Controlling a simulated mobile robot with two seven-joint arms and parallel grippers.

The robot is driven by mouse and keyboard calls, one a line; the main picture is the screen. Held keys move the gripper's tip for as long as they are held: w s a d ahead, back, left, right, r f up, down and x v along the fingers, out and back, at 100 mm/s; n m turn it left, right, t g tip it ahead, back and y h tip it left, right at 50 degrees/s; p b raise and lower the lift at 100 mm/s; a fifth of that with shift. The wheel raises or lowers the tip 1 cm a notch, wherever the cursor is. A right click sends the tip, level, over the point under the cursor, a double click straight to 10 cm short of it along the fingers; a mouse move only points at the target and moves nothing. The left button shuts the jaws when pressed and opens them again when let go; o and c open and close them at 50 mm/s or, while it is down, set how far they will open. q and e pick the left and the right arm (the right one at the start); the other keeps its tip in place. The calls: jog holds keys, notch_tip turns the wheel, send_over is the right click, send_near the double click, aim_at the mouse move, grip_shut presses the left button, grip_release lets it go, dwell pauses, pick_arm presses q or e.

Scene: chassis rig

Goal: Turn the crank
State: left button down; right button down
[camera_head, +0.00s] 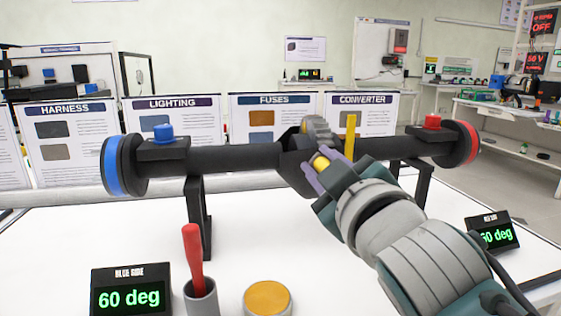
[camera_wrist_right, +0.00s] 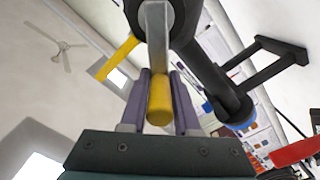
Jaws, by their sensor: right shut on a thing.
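A black axle (camera_head: 235,159) runs across a stand, with a blue-rimmed wheel (camera_head: 113,166) at its left end and a red-rimmed wheel (camera_head: 466,143) at its right end. The crank's yellow handle (camera_head: 320,162) is at the middle housing. My right gripper (camera_head: 315,173) is shut on this handle, with purple fingers on either side. In the right wrist view the yellow handle (camera_wrist_right: 158,103) sits between the fingers, joined to a grey crank arm (camera_wrist_right: 157,30). Part of the crank is hidden behind the gripper in the head view. My left gripper is not in view.
A yellow pointer (camera_head: 350,136) stands up by the housing. A BLUE SIDE display (camera_head: 130,292) and a second display (camera_head: 492,234) both read 60 deg. A red-handled tool (camera_head: 193,245) stands in a grey cup (camera_head: 201,299), beside a round orange-topped item (camera_head: 267,298).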

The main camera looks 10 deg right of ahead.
jog(key=shift+a+f, duration=0.1)
jog(key=shift+f, duration=0.2)
jog(key=c, duration=1)
grip_release()
jog(key=o, duration=0.3)
jog(key=shift+a, duration=0.1)
jog(key=shift+r, duration=0.15)
jog(key=shift+s, duration=0.2)
jog(key=s, duration=0.3)
jog(key=s+p, duration=0.1)
jog(key=s, duration=0.5)
jog(key=shift+s+d, duration=0.25)
jog(key=shift+s, duration=0.05)
jog(key=shift+p, duration=0.3)
